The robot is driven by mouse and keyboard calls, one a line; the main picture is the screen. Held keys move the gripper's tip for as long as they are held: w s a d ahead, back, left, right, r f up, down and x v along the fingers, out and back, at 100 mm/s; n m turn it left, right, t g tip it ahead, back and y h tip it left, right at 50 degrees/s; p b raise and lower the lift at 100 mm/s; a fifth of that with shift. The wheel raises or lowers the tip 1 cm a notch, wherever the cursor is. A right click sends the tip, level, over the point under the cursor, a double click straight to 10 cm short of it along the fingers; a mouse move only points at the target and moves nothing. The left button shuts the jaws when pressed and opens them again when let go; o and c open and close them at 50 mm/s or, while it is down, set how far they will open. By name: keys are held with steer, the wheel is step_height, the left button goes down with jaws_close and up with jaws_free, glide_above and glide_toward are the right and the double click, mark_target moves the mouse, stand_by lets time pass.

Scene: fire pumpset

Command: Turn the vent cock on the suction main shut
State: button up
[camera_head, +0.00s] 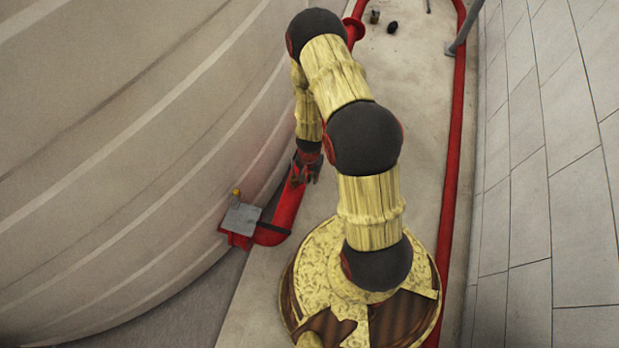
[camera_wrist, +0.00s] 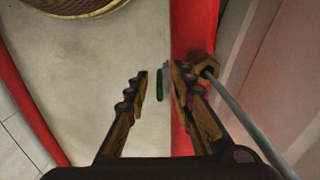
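The suction main is taken to be the red pipe (camera_head: 284,212) along the left wall in the head view; it also runs down the wrist view (camera_wrist: 196,28). In the wrist view a small green tab (camera_wrist: 159,86), likely the vent cock's handle, shows beside a grey piece (camera_wrist: 167,70). My gripper (camera_wrist: 161,76) is open, with the tab between its fingertips, closer to the right finger. I cannot tell whether either finger touches it. The right finger hides part of the pipe and any cock body. In the head view my gripper (camera_head: 306,170) is beside the pipe; the cock is not distinguishable there.
A brass hex fitting (camera_wrist: 205,66) with a grey rod stands just right of the right finger. Another red pipe (camera_head: 453,150) runs along the right wall. Concrete floor (camera_head: 424,120) lies between.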

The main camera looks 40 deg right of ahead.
steer(key=shift+c, duration=1.1)
steer(key=c, duration=0.4)
jaws_close()
